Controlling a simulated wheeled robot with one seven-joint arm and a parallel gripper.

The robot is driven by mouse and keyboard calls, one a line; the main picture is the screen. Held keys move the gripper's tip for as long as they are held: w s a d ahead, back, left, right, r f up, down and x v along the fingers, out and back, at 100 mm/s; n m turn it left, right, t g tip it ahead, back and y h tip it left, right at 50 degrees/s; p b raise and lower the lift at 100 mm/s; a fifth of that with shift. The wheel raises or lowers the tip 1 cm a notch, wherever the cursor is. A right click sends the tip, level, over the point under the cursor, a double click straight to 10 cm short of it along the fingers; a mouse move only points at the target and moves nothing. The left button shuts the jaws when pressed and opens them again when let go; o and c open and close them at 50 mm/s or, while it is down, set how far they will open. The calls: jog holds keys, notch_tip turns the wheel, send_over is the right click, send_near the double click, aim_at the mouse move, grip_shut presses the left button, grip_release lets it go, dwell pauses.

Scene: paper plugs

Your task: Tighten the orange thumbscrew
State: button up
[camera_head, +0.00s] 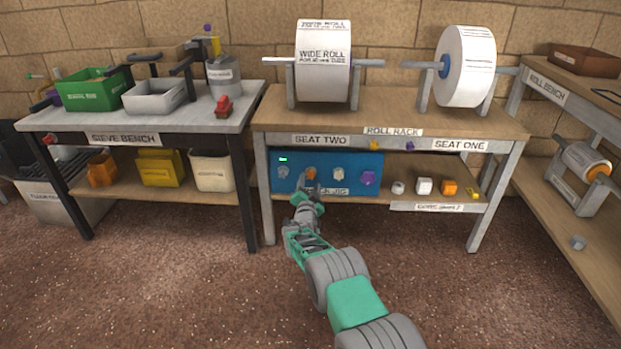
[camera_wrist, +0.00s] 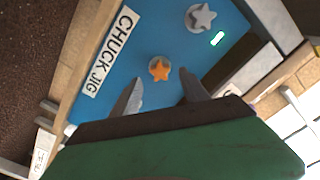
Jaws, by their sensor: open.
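The orange thumbscrew (camera_wrist: 159,69) is a star-shaped knob on the face of the blue chuck jig panel (camera_wrist: 135,38). In the head view the orange thumbscrew (camera_head: 311,173) shows small on the blue panel (camera_head: 340,162), just above my gripper (camera_head: 305,188). In the wrist view my gripper (camera_wrist: 160,92) is open and empty, its two grey fingertips apart and pointing at the panel. The orange knob lies just beyond and between the tips, apart from them. A grey star knob (camera_wrist: 202,17) sits on the same panel, near a lit green indicator (camera_wrist: 217,39).
The panel stands on the lower shelf (camera_head: 400,199) under the roll rack top (camera_head: 400,125). A white knob (camera_head: 338,173) and a purple knob (camera_head: 368,178) are also on the panel.

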aim_at(311, 177)
jog(key=shift+w+d, duration=0.15)
jog(key=shift+w, duration=0.85)
jog(key=shift+w+d, duration=0.1)
jog(key=shift+w, duration=0.85)
jog(key=shift+c, duration=0.3)
grip_shut()
